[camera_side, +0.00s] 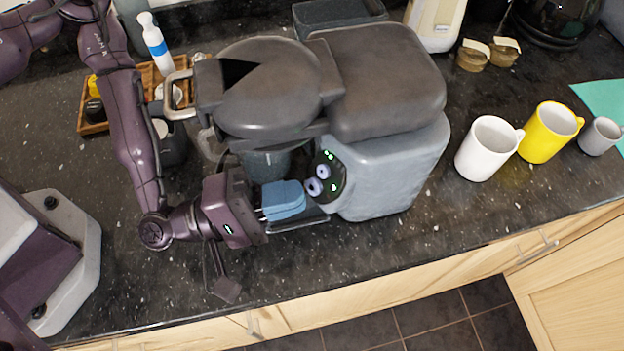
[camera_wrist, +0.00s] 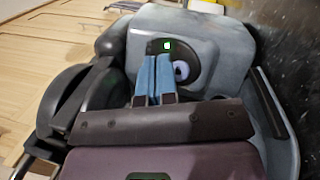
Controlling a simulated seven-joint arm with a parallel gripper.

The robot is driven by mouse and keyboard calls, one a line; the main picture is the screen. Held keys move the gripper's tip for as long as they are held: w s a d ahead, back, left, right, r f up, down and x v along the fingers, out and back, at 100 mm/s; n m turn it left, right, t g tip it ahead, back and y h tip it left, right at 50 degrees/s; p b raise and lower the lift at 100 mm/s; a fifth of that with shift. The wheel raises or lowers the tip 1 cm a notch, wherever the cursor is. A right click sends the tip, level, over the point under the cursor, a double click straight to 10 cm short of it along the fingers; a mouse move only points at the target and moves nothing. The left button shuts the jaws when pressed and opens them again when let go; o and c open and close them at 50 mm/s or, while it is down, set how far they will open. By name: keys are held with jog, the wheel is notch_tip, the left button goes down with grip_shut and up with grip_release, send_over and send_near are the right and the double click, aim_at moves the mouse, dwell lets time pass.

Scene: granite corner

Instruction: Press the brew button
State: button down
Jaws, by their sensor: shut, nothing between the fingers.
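The coffee machine (camera_side: 392,165) is grey-blue with dark brown lids and stands on the counter; it fills much of the wrist view (camera_wrist: 215,45). Its dark round control panel (camera_side: 327,168) has two pale round buttons (camera_side: 314,187) and several green lights. In the wrist view one pale button (camera_wrist: 181,70) and one green light show; the other button is hidden behind my fingers. My gripper (camera_side: 303,197) has blue fingers, shut with nothing between them. The fingertips point at the panel, close by the lower button. I cannot tell whether they touch it.
A white mug (camera_side: 487,148), a yellow mug (camera_side: 549,132) and a grey mug (camera_side: 600,136) stand right of the machine. A wooden tray (camera_side: 97,127) with small items and a white-blue bottle (camera_side: 156,45) are behind my arm. The counter in front is clear.

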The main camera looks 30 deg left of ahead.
jog(key=shift+s, duration=0.1)
jog(key=s, duration=0.1)
jog(key=s+a+r, duration=0.2)
jog(key=shift+s+r, duration=0.2)
jog(key=shift+s, duration=0.2)
jog(key=shift+d, duration=0.1)
dwell(0.7)
